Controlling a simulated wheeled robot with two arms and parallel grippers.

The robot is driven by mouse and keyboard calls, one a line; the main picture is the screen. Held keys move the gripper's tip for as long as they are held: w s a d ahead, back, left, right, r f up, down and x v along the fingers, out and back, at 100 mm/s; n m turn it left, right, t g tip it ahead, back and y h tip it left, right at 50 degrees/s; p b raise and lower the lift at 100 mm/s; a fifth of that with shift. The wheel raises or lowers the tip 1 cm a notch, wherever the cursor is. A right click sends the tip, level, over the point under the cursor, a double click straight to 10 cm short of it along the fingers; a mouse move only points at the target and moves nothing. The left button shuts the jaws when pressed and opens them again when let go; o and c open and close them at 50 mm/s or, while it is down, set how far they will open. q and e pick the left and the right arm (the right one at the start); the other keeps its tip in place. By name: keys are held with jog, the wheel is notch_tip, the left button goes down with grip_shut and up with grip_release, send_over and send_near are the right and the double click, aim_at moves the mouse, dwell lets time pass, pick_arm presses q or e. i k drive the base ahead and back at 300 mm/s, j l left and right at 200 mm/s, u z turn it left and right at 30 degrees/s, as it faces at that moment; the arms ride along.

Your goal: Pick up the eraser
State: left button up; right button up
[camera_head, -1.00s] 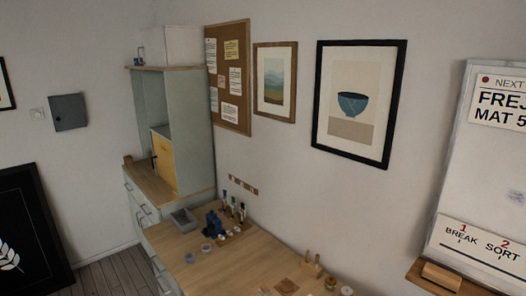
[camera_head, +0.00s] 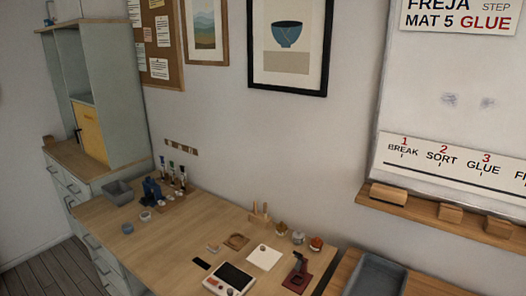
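A whiteboard (camera_head: 440,95) hangs on the wall at the right, with a wooden ledge (camera_head: 420,206) under it. On the ledge lies a long wooden block (camera_head: 389,193) with a rounded top, which looks like the eraser. Two shorter wooden blocks, one in the middle (camera_head: 450,212) and one at the right (camera_head: 498,228), sit on the same ledge. I cannot tell for sure from their shape which is the eraser. Neither of my grippers shows.
A wooden worktable (camera_head: 180,235) below holds a grey bin (camera_head: 118,193), a blue tool (camera_head: 152,190), small pots, a white pad (camera_head: 263,257) and a scale-like device (camera_head: 229,279). A grey tray (camera_head: 376,278) stands at the lower right. A cabinet (camera_head: 112,80) stands at the left.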

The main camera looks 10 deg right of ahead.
aim_at(390, 195)
jog(key=z, duration=1.2)
